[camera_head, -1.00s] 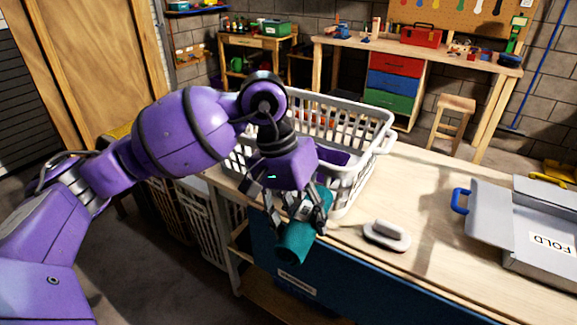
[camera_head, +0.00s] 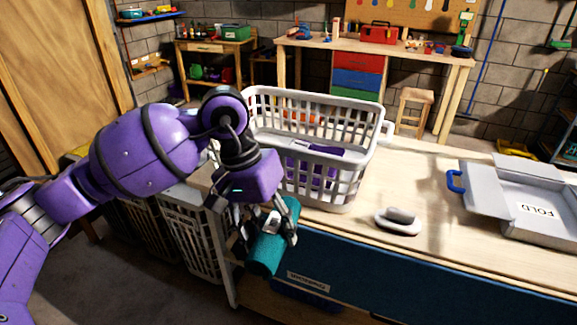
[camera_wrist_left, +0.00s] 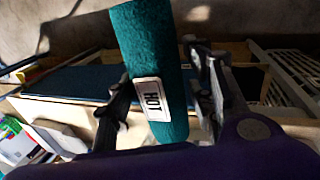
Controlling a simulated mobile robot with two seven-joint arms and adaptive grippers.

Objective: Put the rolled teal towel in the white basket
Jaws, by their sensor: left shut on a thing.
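The rolled teal towel (camera_head: 265,246) is held by my left gripper (camera_head: 268,228), which is shut on it in front of the table's near left edge. In the left wrist view the towel (camera_wrist_left: 150,60) stands between the two fingers (camera_wrist_left: 165,95), with a white label reading "HOT". The white basket (camera_head: 345,190) stands on the table behind and to the right of the gripper, with purple things seen inside it. The towel is outside the basket. My right gripper is not in view.
A grey folding board (camera_head: 535,208) marked "FOLD" lies further right. Another white slatted basket (camera_head: 190,235) stands lower left. A workbench with a red toolbox (camera_head: 380,33) is behind.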

